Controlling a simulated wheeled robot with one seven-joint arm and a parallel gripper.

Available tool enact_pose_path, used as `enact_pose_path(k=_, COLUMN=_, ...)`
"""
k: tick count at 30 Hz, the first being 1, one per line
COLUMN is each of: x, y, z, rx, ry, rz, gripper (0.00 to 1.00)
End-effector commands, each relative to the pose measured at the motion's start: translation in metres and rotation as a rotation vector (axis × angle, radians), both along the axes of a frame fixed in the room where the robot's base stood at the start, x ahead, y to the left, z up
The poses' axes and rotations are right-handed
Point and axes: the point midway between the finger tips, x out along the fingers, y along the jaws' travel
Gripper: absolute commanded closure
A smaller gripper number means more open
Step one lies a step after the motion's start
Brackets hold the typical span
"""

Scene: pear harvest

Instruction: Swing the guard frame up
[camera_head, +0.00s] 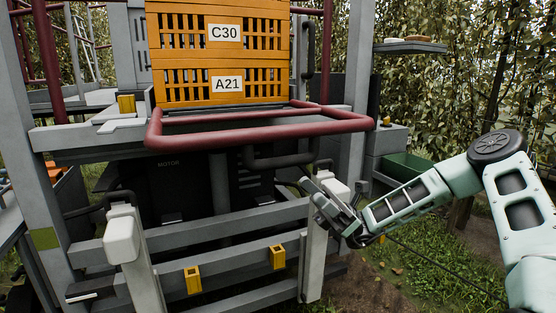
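A dark red tubular frame (255,135), which I take to be the guard frame, juts out roughly level in front of the orange crates. Its front bar spans the middle of the head view. A black curved bar (280,161) shows just below the front bar. My gripper (308,187) is below the frame's right half, beside the pale block on the right grey post. It appears apart from the red frame. The fingers are small and dark here, and I cannot tell whether they are open or touch the post.
Orange crates (218,50) labelled C30 and A21 are stacked behind the frame. Grey rails (200,233) with yellow brackets cross below, between posts with pale blocks (122,239). A green bin (405,166) stands behind my arm. Grass lies at right.

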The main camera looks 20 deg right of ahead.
Motion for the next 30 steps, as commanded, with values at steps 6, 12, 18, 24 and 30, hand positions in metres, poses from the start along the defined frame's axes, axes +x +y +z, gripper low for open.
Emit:
enact_pose_path(k=6, x=-0.008, y=0.034, z=0.034, rx=-0.002, ry=-0.001, rz=0.005, gripper=0.6)
enact_pose_path(k=12, x=-0.013, y=0.062, z=0.06, rx=-0.003, ry=-0.001, rz=0.004, gripper=0.6)
enact_pose_path(k=18, x=-0.016, y=0.081, z=0.079, rx=-0.003, ry=0.0, rz=0.002, gripper=0.6)
enact_pose_path(k=24, x=-0.018, y=0.088, z=0.085, rx=-0.002, ry=0.0, rz=0.001, gripper=0.6)
enact_pose_path(k=30, x=-0.018, y=0.088, z=0.085, rx=-0.002, ry=0.0, rz=0.001, gripper=0.6)
